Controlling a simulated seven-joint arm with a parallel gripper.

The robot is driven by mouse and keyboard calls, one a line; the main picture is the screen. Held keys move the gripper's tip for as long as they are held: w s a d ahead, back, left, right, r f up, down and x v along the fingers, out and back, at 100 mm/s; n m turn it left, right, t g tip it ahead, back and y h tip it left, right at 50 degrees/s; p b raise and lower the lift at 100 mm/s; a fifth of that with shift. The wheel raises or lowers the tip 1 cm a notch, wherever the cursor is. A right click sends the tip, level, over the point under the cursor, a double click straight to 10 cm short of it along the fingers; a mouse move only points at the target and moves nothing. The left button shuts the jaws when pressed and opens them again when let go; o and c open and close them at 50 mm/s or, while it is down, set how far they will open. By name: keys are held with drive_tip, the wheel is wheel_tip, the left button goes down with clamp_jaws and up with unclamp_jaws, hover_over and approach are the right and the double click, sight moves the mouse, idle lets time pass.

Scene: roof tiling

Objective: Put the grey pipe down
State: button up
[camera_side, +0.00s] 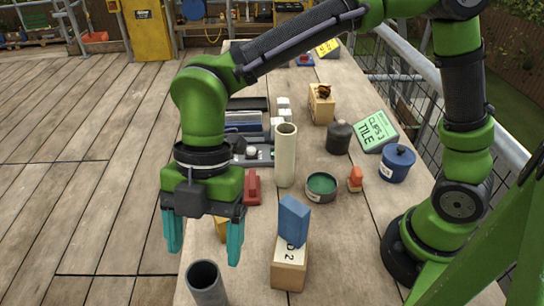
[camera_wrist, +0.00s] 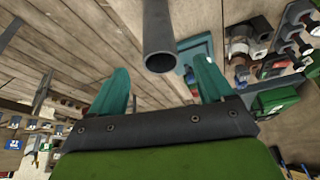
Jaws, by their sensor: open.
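The grey pipe (camera_side: 208,286) stands upright at the near left part of the bench in the side view, its open top showing and its lower end cut off by the picture edge. In the wrist view the grey pipe (camera_wrist: 158,38) comes in from the top, its open end toward the camera, in line with the gap between the fingers. My gripper (camera_side: 203,252) has teal fingers, spread wide and empty. It hangs just above and behind the pipe in the side view. The fingers also show in the wrist view (camera_wrist: 160,68), apart from the pipe.
A wooden block (camera_side: 288,270) with a blue block (camera_side: 294,220) on it stands right of the pipe. A cream tube (camera_side: 286,160), a green-topped tin (camera_side: 321,187), a red item (camera_side: 252,187) and a blue pot (camera_side: 397,164) stand farther back. Open deck (camera_side: 70,190) lies left.

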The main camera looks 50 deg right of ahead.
drive_tip(key=v, duration=0.5)
drive_tip(key=s+d+r+m+t+h, duration=0.1)
drive_tip(key=d+m+t, duration=0.8)
drive_tip(key=d+m, duration=1.9)
drive_tip(key=shift+s+d+h, duration=0.45)
drive_tip(key=shift+s+h, duration=0.05)
drive_tip(key=shift+r, duration=0.1)
